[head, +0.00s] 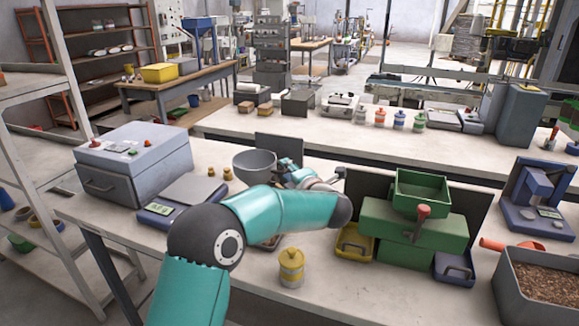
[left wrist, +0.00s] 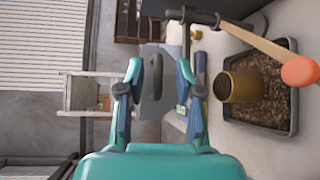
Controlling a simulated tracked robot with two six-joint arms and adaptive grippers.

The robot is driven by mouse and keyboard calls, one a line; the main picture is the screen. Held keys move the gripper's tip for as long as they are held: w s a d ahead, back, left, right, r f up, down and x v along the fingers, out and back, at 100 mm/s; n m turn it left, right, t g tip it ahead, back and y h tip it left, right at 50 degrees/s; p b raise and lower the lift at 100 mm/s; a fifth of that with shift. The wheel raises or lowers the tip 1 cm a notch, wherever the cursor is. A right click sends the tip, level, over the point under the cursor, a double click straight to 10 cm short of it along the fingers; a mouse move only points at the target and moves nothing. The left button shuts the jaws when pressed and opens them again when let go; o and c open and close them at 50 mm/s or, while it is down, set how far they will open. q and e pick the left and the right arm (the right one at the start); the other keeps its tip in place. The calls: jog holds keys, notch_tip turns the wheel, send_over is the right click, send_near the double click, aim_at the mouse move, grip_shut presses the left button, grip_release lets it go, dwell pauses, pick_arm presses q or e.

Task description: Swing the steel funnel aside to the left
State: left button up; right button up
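The steel funnel (head: 255,163) shows in the head view as a grey, wide-mouthed bowl above the middle of the near table. My left gripper (head: 291,169) is just right of it, partly hidden by my teal arm; whether they touch I cannot tell. In the left wrist view, the left gripper's fingers (left wrist: 159,90) stand wide apart. A grey panel with a dark handle (left wrist: 155,75) shows in the gap, seemingly beyond the fingers. I cannot make out the funnel surely in the wrist view. My right gripper is not in view.
A grey box machine (head: 135,160) and a scale (head: 178,202) stand left of the funnel. A green press (head: 415,230) stands to the right. A yellow canister (head: 291,267) stands in front. In the wrist view, a pellet tray (left wrist: 292,128) lies at the right.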

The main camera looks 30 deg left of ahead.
pick_arm(q)
jog(key=shift+x, duration=0.9)
grip_shut()
jog(key=shift+f, duration=0.1)
